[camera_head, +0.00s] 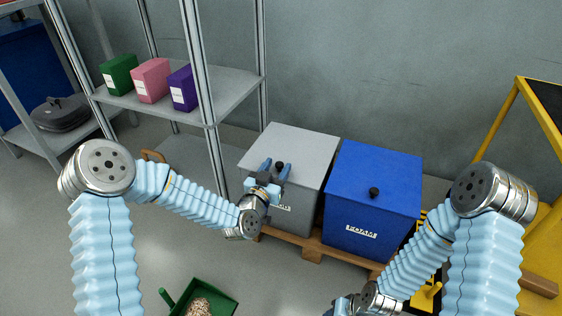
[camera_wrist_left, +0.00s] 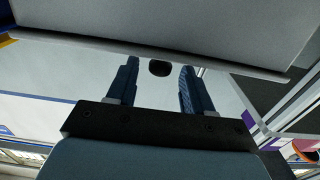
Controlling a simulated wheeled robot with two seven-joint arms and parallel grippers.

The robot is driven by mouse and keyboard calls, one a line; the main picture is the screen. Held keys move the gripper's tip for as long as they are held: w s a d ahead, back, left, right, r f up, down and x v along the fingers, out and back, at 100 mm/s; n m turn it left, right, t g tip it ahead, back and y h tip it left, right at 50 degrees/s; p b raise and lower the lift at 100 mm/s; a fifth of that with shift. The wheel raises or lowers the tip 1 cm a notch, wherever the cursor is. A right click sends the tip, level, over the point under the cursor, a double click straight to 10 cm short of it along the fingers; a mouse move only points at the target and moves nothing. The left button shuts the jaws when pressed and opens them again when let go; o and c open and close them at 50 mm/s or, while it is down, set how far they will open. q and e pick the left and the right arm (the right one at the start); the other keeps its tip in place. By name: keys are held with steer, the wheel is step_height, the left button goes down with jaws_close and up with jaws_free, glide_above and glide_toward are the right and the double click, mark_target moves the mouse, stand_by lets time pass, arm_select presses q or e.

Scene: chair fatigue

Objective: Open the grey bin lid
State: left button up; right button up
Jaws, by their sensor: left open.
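The grey bin (camera_head: 296,212) stands on a wooden pallet with its light grey lid (camera_head: 300,142) closed. A small black knob (camera_head: 280,166) sits near the lid's front edge. My left gripper (camera_head: 275,166) is open over the front of the lid, with its fingers to either side of the knob. In the left wrist view, the knob (camera_wrist_left: 160,68) shows between the two blue fingertips (camera_wrist_left: 158,66), with a gap on each side. My right gripper (camera_head: 345,305) is low at the bottom edge, partly cut off; its fingers cannot be made out.
A blue bin (camera_head: 371,195) with its own black knob stands close to the right. A metal shelf (camera_head: 235,92) with green, pink and purple boxes is at the left. A yellow frame (camera_head: 500,115) stands at the right.

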mark_target(282, 160)
arm_select(q)
steer(key=shift+x, duration=2.1)
jaws_close()
